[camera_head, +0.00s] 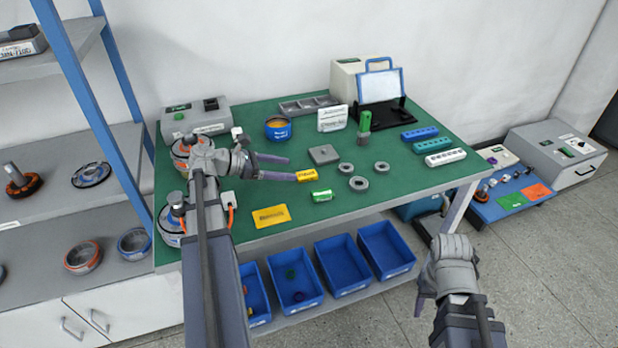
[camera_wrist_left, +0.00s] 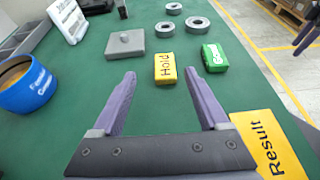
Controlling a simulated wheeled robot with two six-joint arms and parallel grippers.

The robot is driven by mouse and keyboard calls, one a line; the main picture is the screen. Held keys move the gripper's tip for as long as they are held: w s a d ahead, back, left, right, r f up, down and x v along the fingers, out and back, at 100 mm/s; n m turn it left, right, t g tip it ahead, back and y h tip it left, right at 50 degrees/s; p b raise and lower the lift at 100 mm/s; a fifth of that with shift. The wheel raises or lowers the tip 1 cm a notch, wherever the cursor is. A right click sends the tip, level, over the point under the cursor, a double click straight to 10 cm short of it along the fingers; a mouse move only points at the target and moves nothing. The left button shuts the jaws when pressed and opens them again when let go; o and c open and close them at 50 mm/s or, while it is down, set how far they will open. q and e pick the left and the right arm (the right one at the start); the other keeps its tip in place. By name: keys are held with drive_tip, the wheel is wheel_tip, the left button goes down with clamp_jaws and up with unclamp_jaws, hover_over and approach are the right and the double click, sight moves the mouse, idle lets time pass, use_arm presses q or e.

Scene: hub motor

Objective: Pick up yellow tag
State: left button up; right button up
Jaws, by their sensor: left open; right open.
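The yellow tag (camera_head: 307,175) lies on the green workbench top, just beyond the fingertips of my left gripper (camera_head: 291,168). In the left wrist view the yellow tag (camera_wrist_left: 165,68) has dark lettering and lies ahead of the open fingers of my left gripper (camera_wrist_left: 168,98), apart from them. A larger flat yellow plate marked "Result" (camera_head: 271,216) lies nearer the bench's front edge; it also shows in the left wrist view (camera_wrist_left: 268,145). My right gripper (camera_head: 425,290) is empty, off the bench's front right, over the floor.
A green block (camera_head: 322,195) lies right beside the yellow tag. A grey square block (camera_head: 323,154) and several grey rings (camera_head: 359,183) lie near it. A blue round container (camera_head: 278,128) stands behind my left gripper. Blue bins (camera_head: 343,265) sit below the bench.

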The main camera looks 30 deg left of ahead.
sight(312, 172)
use_arm(q)
drive_tip(key=shift+s+d+b+x, duration=0.15)
drive_tip(key=shift+b+x, duration=0.5)
drive_tip(key=shift+x, duration=1.2)
drive_tip(key=shift+s+d+b+x, duration=0.1)
drive_tip(key=shift+b+x, duration=0.5)
drive_tip(key=shift+x, duration=1.3)
clamp_jaws()
